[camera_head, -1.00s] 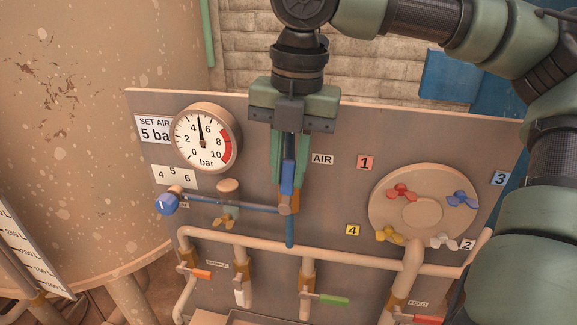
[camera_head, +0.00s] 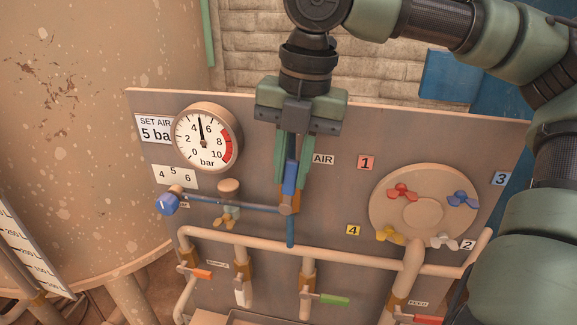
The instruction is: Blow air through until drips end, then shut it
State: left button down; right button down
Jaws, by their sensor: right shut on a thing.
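My right gripper (camera_head: 292,182) hangs down in front of the panel. Its green fingers are shut on the blue lever (camera_head: 290,178) of the air valve, just left of the AIR label (camera_head: 323,159). The lever stands upright, in line with the thin blue pipe (camera_head: 290,233) below it. The round pressure gauge (camera_head: 202,139) shows its needle at about 5 bar, beside a partly covered SET AIR sign (camera_head: 154,129). A blue knob (camera_head: 167,204) sits at the left end of the air line. Drips cannot be made out. My left gripper is not in view.
Below run a beige pipe manifold (camera_head: 330,262) and valves with orange (camera_head: 200,275), white (camera_head: 240,297), green (camera_head: 333,299) and red (camera_head: 428,320) handles. At right is a round flange (camera_head: 425,180) with coloured wing nuts. A large tank (camera_head: 70,190) stands at left.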

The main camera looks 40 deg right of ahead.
jog(key=shift+s+d+f+t+y, duration=0.15)
jog(key=shift+s+d+t+y, duration=0.35)
jog(key=shift+t+y, duration=0.2)
jog(key=shift+s+d+f+t+y, duration=0.15)
jog(key=shift+s+d+t+y, duration=0.25)
jog(key=shift+t+y, duration=0.3)
jog(key=c, duration=1.3)
grip_release()
jog(key=shift+b+v, duration=0.8)
jog(key=shift+v, duration=3.05)
